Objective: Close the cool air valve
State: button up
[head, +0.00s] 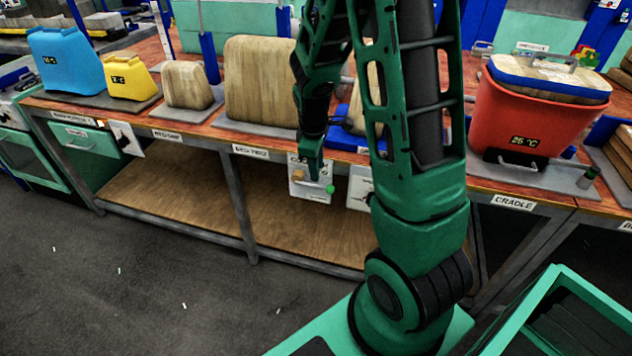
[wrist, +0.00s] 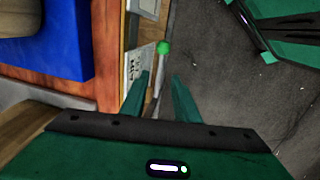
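A small white valve panel (head: 311,187) hangs on the front edge of the bench; it also shows in the wrist view (wrist: 137,62), its lettering too small to read. A lever with a green ball knob (head: 330,189) sticks out from it, and the knob shows in the wrist view (wrist: 163,47). An orange knob (head: 298,175) is on the same panel. My gripper (head: 314,172) is at the panel, pointing down in the head view. In the wrist view my gripper (wrist: 160,76) is open, its fingers apart on either side of the lever, not visibly clamped on it.
A second white panel (head: 359,187) is just right of the valve panel, partly behind my arm. A red bin (head: 530,122) stands on the bench at right; a lower wooden shelf (head: 180,196) runs beneath.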

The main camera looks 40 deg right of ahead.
aim_at(318, 187)
jog(key=shift+w+d+f, duration=0.1)
jog(key=shift+d+f, duration=0.1)
jog(key=shift+f, duration=0.95)
jog(key=shift+w+d+f, duration=0.15)
jog(key=shift+f, duration=1)
jog(key=shift+w+d+f, duration=0.1)
jog(key=shift+d+f, duration=0.1)
jog(key=shift+f, duration=0.95)
jog(key=shift+c, duration=0.7)
grip_shut()
